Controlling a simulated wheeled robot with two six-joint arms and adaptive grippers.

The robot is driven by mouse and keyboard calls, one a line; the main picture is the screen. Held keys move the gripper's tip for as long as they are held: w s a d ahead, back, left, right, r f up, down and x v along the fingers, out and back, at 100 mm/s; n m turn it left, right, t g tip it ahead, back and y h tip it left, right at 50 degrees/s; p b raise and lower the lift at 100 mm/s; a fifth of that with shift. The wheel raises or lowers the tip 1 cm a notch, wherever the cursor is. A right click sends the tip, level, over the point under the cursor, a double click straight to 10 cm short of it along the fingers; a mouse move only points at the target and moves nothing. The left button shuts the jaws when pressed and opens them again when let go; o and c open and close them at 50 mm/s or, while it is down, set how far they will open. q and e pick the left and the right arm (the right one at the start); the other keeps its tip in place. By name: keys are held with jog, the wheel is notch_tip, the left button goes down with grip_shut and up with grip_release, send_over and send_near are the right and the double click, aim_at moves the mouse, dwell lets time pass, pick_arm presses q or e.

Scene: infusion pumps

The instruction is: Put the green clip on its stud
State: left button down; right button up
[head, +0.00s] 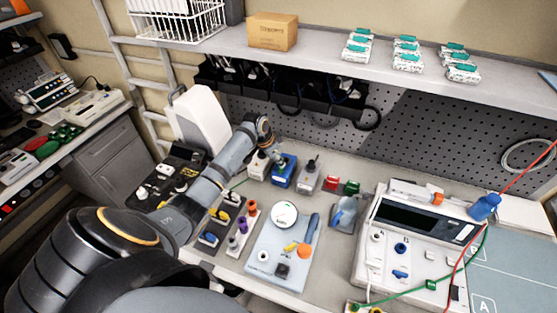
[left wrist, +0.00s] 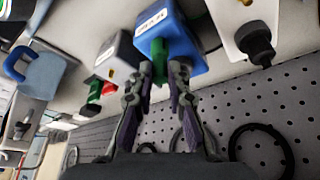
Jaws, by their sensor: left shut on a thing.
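My left gripper (head: 271,146) reaches over the back of the bench at a blue block (head: 284,173). In the left wrist view its fingers (left wrist: 160,74) are shut on a small green piece, apparently the green clip (left wrist: 157,67). It is right against the blue block (left wrist: 158,44), which has a white label and a dark green post. I cannot tell whether the clip is around the post or only beside it. Another green piece (head: 351,187) lies beside a red one (head: 332,185) to the right. My right gripper is not in view.
A grey block (head: 309,178) and a white block (head: 259,167) flank the blue one closely. A pegboard (head: 400,140) with black hanging loops rises behind. A light blue tray (head: 262,238) lies in front, and a white pump (head: 398,245) with cables stands at right.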

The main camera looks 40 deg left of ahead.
pick_arm(q)
jog(key=shift+f, duration=0.1)
jog(key=c, duration=0.7)
grip_release()
jog(key=shift+c, duration=0.2)
notch_tip(320, 180, up, 3)
jog(key=p, duration=0.3)
jog(key=shift+r, duration=0.2)
jog(key=shift+r+p, duration=0.6)
jog(key=shift+r, duration=1.2)
